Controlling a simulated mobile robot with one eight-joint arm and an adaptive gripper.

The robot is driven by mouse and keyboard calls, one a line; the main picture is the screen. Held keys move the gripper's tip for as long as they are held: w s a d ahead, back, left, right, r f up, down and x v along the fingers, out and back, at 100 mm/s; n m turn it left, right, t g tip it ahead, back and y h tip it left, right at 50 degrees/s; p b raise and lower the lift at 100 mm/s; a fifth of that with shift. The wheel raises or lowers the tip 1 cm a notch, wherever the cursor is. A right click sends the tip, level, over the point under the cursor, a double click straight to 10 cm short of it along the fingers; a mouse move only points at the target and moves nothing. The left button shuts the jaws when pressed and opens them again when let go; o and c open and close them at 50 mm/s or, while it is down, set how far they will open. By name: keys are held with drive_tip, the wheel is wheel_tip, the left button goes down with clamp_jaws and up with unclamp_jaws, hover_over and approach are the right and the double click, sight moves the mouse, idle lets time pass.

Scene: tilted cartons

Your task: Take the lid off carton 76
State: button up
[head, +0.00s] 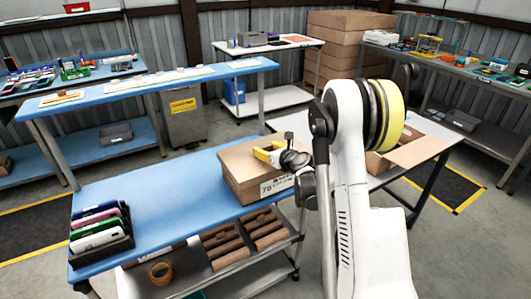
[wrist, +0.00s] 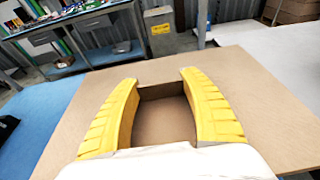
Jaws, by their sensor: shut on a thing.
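Carton 76 (head: 238,190) is a brown cardboard box with a white label on the blue bench in the head view. Its flat brown lid (head: 240,158) is on top and fills much of the wrist view (wrist: 265,100). My gripper (head: 268,153) is over the lid, its yellow fingers pointing down to it. In the wrist view the fingers (wrist: 160,84) are on either side of a brown squarish grip piece (wrist: 165,118) at the lid's middle, and are shut on it. I cannot tell whether the lid is lifted at all.
A black rack (head: 103,250) of coloured devices stands at the bench's front left. The blue bench (head: 165,200) is clear between rack and carton. An open carton (head: 378,165) stands on the white table right, partly behind my arm.

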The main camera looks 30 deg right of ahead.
drive_tip(key=s+d+r+p, duration=0.1)
drive_tip(key=s+d+r, duration=0.2)
drive_tip(key=s+r, duration=0.1)
drive_tip(key=s+d+r+p, duration=0.2)
drive_tip(key=s+d+r, duration=0.1)
drive_tip(key=s+d, duration=0.1)
drive_tip(key=shift+d+r+p, duration=0.15)
drive_tip(key=shift+r+p, duration=0.15)
drive_tip(key=shift+r, duration=0.05)
drive_tip(key=shift+s+d+r, duration=0.15)
drive_tip(key=shift+s+d, duration=0.05)
drive_tip(key=shift+s, duration=0.15)
